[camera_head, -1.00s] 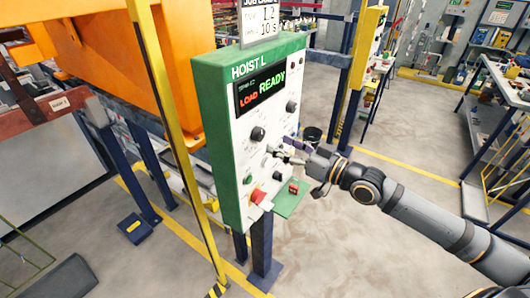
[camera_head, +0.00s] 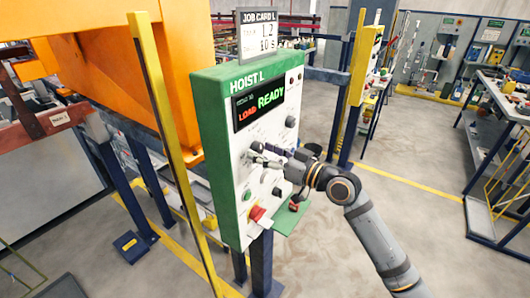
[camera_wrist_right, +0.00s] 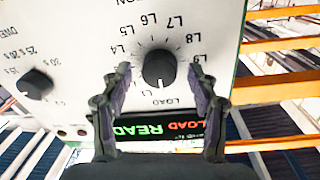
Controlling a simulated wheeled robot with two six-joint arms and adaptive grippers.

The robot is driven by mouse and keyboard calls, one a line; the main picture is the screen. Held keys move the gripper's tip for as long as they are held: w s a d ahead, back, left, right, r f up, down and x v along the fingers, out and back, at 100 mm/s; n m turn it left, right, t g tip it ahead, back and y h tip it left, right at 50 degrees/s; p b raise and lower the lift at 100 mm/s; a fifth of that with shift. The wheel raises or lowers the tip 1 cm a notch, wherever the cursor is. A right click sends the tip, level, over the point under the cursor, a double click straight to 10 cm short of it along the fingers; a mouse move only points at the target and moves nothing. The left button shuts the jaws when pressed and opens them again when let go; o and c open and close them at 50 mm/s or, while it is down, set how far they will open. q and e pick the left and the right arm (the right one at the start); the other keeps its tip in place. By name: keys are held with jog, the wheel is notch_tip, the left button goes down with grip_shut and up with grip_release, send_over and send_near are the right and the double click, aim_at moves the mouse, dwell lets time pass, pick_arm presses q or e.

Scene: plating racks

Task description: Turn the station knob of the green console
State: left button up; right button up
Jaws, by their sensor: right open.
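The green console (camera_head: 210,145) has a white face, and its display (camera_head: 258,106) reads LOAD and READY. The black station knob (camera_wrist_right: 159,68) sits inside a dial marked LOAD and L numbers in the right wrist view. Its pale pointer mark appears to face the LOAD side. My right gripper (camera_wrist_right: 160,72) is open, with one finger on each side of the knob and visible gaps between. In the head view, my right gripper (camera_head: 262,153) is at the console face and partly hides the knob. My left gripper is not in view.
A dwell knob (camera_wrist_right: 36,82) sits beside the station dial. Lower on the face are a green button (camera_head: 247,194) and a red stop button (camera_head: 256,213). A green shelf (camera_head: 289,222) juts out below. A yellow post (camera_head: 170,140) stands left of the console.

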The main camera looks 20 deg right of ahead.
jog(key=c, duration=1.2)
jog(key=shift+o, duration=0.2)
jog(key=m+p, duration=0.2)
jog(key=m, duration=0.1)
jog(key=shift+r, duration=0.2)
jog(key=m+p, duration=0.2)
jog(key=shift+m+g, duration=0.3)
jog(key=shift+m, duration=0.1)
jog(key=m+p, duration=0.2)
jog(key=m, duration=0.1)
jog(key=shift+f+m+p, duration=0.1)
jog(key=shift+m+p, duration=0.75)
jog(key=shift+m, duration=0.45)
